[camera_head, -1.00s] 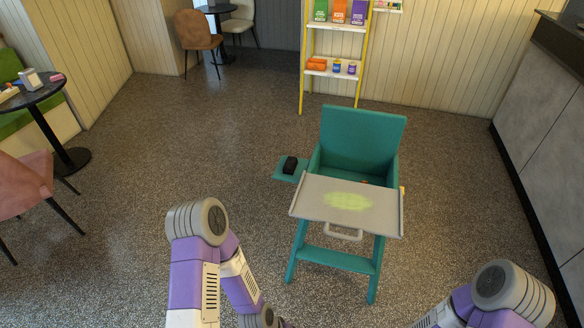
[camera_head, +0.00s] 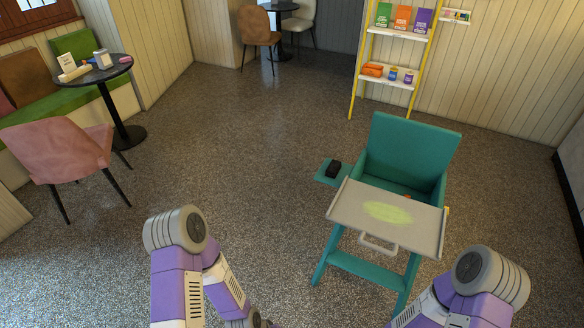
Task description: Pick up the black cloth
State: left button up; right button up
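A small black object (camera_head: 333,169), which looks like the folded black cloth, lies on a small teal side shelf (camera_head: 324,178) at the left of a teal high chair (camera_head: 408,152). The chair's grey tray (camera_head: 345,208) has a yellow-green smear (camera_head: 388,212) on it. My two arms show at the bottom of the view, well short of the chair. Both grippers are out of the picture.
A yellow ladder shelf (camera_head: 392,82) with boxes and cans stands behind the chair. A pink chair (camera_head: 60,150) and a round dark table (camera_head: 97,76) are at the left. The speckled floor (camera_head: 230,140) between is clear.

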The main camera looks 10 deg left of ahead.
aim_at(333, 170)
jog(key=u, duration=1.15)
jog(key=i, duration=2.9)
jog(key=z, duration=3.2)
